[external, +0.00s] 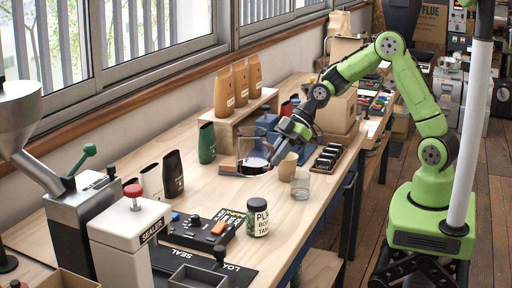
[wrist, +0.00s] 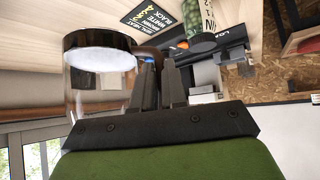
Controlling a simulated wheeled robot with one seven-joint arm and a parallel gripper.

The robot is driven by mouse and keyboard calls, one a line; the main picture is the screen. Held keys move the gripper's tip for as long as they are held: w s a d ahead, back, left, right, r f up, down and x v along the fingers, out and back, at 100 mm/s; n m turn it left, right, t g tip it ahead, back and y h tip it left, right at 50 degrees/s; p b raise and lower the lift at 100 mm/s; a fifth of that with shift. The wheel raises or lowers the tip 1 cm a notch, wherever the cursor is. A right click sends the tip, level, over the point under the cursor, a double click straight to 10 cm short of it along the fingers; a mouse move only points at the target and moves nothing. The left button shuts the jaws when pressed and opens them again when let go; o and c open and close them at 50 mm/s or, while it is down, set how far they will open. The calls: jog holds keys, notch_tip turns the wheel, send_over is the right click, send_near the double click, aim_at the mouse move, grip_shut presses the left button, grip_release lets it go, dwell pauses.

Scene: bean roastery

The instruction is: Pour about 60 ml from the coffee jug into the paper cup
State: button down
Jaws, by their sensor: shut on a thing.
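In the wrist view the jug (wrist: 92,85) fills the left, beside the fingers (wrist: 164,68); the grip itself is partly hidden. A tan cup (external: 288,167), which looks like the paper cup, stands on the bench just right of the jug, partly behind my gripper.
A clear empty glass (external: 300,186) stands in front of the tan cup. A labelled jar (external: 258,219) and a control board (external: 205,229) are nearer. Brown bags (external: 240,82) stand on a riser behind. A dark rack (external: 328,158) is to the right.

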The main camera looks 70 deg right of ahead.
jog(key=s+d+f+m+t+h+b, duration=0.1)
jog(key=s+d+m+t+h+b, duration=0.1)
jog(key=s+m, duration=0.2)
jog(key=shift+s+d+f+m+t+h+b, duration=0.2)
jog(key=shift+s+m+t+h+b, duration=0.15)
jog(key=shift+s, duration=0.7)
jog(key=shift+r, duration=0.1)
jog(key=w+d+r+m+y+p, duration=0.2)
jog(key=d+r+m+y+p, duration=0.4)
jog(key=d+y+p, duration=0.2)
jog(key=shift+d+m+y+p, duration=0.25)
jog(key=shift+m+y+p, duration=0.15)
jog(key=shift+y, duration=0.85)
jog(key=shift+w+d+t, duration=0.1)
jog(key=shift+d+t, duration=0.05)
jog(key=shift+t, duration=0.2)
